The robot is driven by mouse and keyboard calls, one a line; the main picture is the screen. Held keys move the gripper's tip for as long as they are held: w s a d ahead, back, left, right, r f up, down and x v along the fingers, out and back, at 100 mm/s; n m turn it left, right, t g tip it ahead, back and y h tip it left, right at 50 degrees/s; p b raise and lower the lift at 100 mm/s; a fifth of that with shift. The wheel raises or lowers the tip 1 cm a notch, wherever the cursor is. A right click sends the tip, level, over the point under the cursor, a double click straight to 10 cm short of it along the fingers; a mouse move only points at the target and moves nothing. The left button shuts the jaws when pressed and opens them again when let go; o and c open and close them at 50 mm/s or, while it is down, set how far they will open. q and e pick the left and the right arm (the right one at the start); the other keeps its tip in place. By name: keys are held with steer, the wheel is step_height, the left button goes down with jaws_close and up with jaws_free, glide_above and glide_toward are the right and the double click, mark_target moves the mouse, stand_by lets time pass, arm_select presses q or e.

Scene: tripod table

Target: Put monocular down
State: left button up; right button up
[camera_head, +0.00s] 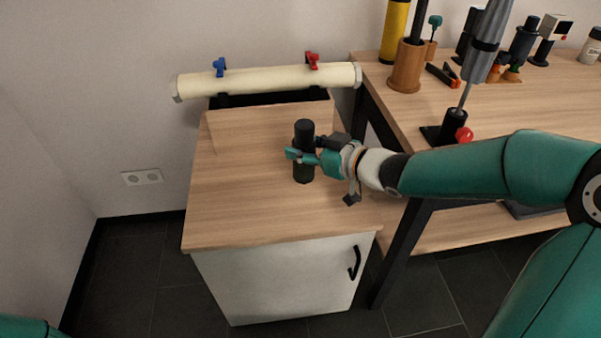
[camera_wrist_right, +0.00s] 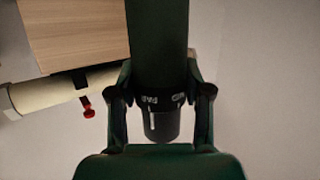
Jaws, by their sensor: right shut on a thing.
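The monocular (camera_head: 304,172) is a dark, upright cylinder over the wooden top of the cabinet (camera_head: 235,220). My right gripper (camera_head: 305,155) comes in from the right and is shut on it. I cannot tell whether its lower end touches the cabinet top. In the right wrist view, the monocular (camera_wrist_right: 158,50) runs between the two fingers (camera_wrist_right: 160,100), with its ribbed black end with white marks towards the palm. Of my left arm, only a small green part shows at the lower left corner in the head view; its gripper is not in view.
A cream roll (camera_head: 270,80) with a blue clamp (camera_head: 219,66) and a red clamp (camera_head: 312,60) lies across the back of the cabinet. The workbench (camera_head: 400,120) on the right holds a brown cup (camera_head: 407,68) and several tools. The cabinet top's front left is clear.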

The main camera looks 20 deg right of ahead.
mark_target(312, 169)
step_height(312, 169, down, 6)
steer(key=shift+r+b, duration=0.25)
steer(key=shift+b, duration=1)
steer(key=shift+r, duration=0.1)
steer(key=o, duration=0.9)
steer(key=shift+f, duration=0.2)
steer(key=o, duration=0.5)
steer(key=shift+c, duration=0.2)
steer(key=shift+r, duration=0.15)
